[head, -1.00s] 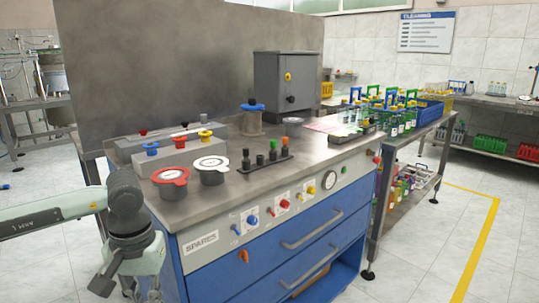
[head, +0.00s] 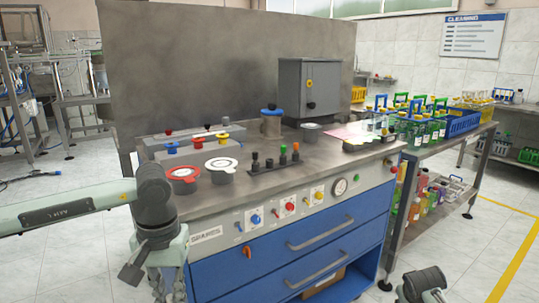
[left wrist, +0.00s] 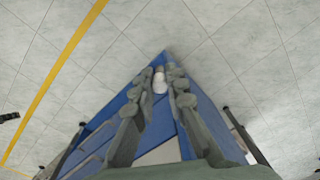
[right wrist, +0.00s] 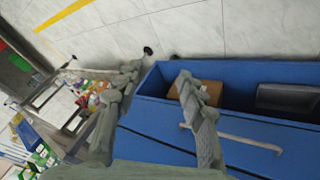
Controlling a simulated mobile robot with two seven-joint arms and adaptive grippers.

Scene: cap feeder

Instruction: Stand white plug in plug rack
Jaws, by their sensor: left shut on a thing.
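The white plug (left wrist: 160,84) shows between the fingertips of my left gripper (left wrist: 160,74) in the left wrist view. The gripper is shut on it, low in front of the blue cabinet and apart from the bench top. In the head view, the left fingertips and the plug are out of frame, below my arm. The plug rack (head: 262,180) is a dark strip on the bench top holding several upright plugs, including dark ones, a green one and an orange one. My right gripper (right wrist: 158,74) is open and empty in front of the cabinet.
The bench (head: 240,205) also carries a red-rimmed pot (head: 184,174), a white-rimmed pot (head: 221,165) and a grey box (head: 308,88). Its front has knobs and blue drawers (head: 300,245). A side table (head: 430,150) with bottles stands at the right.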

